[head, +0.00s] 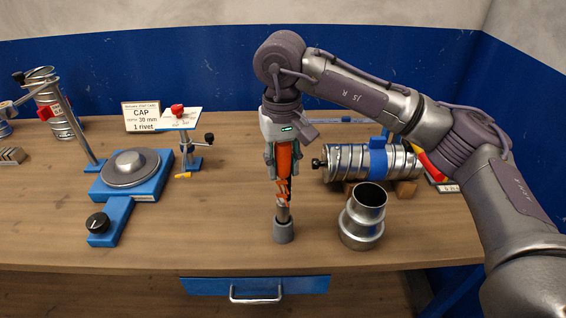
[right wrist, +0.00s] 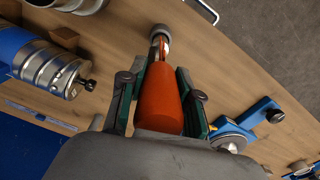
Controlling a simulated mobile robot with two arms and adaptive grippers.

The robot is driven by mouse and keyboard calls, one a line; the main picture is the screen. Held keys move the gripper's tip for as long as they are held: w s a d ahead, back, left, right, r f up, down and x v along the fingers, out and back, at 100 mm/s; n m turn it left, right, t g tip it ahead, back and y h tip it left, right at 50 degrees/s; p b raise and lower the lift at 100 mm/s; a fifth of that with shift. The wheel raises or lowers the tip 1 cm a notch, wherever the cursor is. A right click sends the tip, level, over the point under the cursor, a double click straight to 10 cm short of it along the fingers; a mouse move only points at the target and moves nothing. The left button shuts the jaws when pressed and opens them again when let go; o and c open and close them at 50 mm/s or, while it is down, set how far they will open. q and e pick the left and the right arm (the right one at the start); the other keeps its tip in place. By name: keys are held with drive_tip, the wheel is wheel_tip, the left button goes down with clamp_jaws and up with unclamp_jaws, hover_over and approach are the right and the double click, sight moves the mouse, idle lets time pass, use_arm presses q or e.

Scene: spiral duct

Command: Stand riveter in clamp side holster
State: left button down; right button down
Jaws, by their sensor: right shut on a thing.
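The riveter (head: 284,165) has an orange body and a metal nose and is upright, nose down. My right gripper (head: 284,172) is shut on its orange body from above. In the right wrist view, the orange body (right wrist: 160,100) sits between the fingers of my gripper (right wrist: 160,95). The grey cup-shaped holster (head: 283,231) stands on the bench, left of the clamped duct. The riveter's nose meets the holster's top; how deep it sits inside I cannot tell. The holster also shows at the nose's end in the right wrist view (right wrist: 161,32). My left gripper is not in view.
A spiral duct (head: 345,162) lies in a blue clamp (head: 378,158) at the right. A metal reducer (head: 362,218) stands close right of the holster.

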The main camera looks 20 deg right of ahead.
sight(283, 177)
drive_tip(key=shift+f+b, duration=1.4)
drive_tip(key=shift+f, duration=0.25)
drive_tip(key=c, duration=0.7)
unclamp_jaws()
wheel_tip(283, 177, up, 12)
drive_tip(key=shift+a+r, duration=0.1)
